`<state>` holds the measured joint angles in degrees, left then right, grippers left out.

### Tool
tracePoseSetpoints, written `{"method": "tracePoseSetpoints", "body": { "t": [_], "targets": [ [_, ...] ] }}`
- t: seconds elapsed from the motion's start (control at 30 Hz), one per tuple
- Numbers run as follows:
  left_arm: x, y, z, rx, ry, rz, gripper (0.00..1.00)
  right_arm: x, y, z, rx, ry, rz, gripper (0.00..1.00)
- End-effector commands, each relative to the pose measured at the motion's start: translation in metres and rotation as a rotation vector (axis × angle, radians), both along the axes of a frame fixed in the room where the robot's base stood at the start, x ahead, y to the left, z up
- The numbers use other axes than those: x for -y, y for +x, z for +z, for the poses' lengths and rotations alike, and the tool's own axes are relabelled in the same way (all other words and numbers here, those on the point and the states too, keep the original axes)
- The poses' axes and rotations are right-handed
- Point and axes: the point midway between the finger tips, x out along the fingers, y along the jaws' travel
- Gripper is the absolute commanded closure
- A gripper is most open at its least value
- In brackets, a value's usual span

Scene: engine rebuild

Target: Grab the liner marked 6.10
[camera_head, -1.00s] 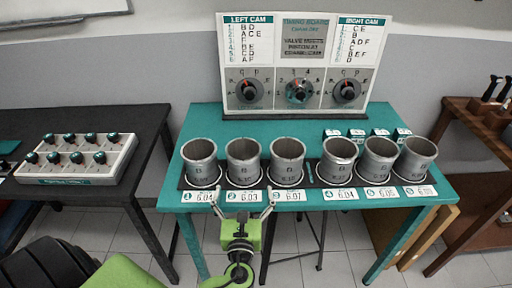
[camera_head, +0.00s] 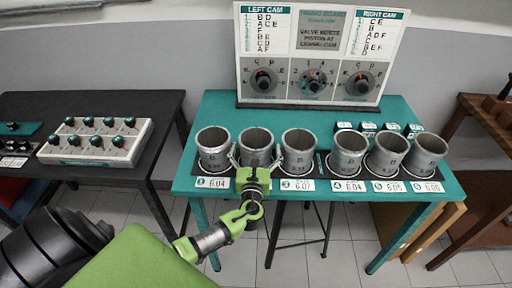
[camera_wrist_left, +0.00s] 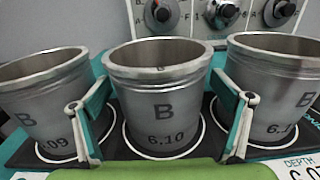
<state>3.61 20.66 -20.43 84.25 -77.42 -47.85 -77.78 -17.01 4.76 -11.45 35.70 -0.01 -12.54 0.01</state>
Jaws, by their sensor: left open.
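The liner marked 6.10 (camera_wrist_left: 165,105) is a grey metal cylinder with a "B" on it, upright in the middle of the left wrist view. In the head view it is the second liner from the left (camera_head: 256,142), behind the card numbered 2. My left gripper (camera_wrist_left: 162,104) is open, one finger on each side of this liner. In the head view the left gripper (camera_head: 256,158) is at the table's front edge, hiding the liner's lower part and most of its card. I cannot tell whether the fingers touch it. My right gripper is not in view.
A liner ending in .09 (camera_wrist_left: 45,105) stands close on the left and another (camera_wrist_left: 270,95) close on the right. Several liners stand in a row on the teal table (camera_head: 215,110). A board with knobs (camera_head: 315,55) stands behind. A black table (camera_head: 165,115) is at left.

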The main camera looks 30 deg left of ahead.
Motion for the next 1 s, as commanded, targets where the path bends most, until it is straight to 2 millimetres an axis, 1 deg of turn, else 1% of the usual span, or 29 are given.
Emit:
{"method": "tracePoseSetpoints", "body": {
  "t": [0.07, 0.27, 0.3, 0.37, 0.4, 0.5, 0.83, 0.97, 1.0],
  "targets": [
    [-0.002, 0.004, 0.0, 0.0, 0.0, 0.0, 0.08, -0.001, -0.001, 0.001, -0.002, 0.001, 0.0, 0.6],
    [-0.002, 0.004, -0.001, 0.0, 0.0, 0.0, 0.08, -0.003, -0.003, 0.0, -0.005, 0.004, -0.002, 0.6],
    [-0.002, 0.004, -0.001, 0.0, 0.0, 0.0, 0.13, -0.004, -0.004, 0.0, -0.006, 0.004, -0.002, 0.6],
    [-0.002, 0.004, -0.001, 0.0, 0.0, 0.0, 0.28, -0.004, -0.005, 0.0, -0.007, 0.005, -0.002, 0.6],
    [-0.002, 0.004, -0.001, 0.0, 0.0, 0.0, 0.39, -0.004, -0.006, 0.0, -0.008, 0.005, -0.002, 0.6],
    [-0.002, 0.004, -0.001, 0.0, 0.0, 0.0, 0.61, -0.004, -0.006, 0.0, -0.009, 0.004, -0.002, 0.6],
    [-0.002, 0.004, 0.003, 0.003, 0.001, 0.0, 0.61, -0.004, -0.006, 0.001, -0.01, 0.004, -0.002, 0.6],
    [-0.002, 0.004, 0.012, 0.005, -0.002, 0.001, 0.61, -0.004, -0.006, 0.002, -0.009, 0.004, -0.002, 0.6],
    [-0.003, 0.004, 0.017, 0.005, -0.001, 0.001, 0.61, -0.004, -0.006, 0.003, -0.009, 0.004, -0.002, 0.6]
  ]
}}
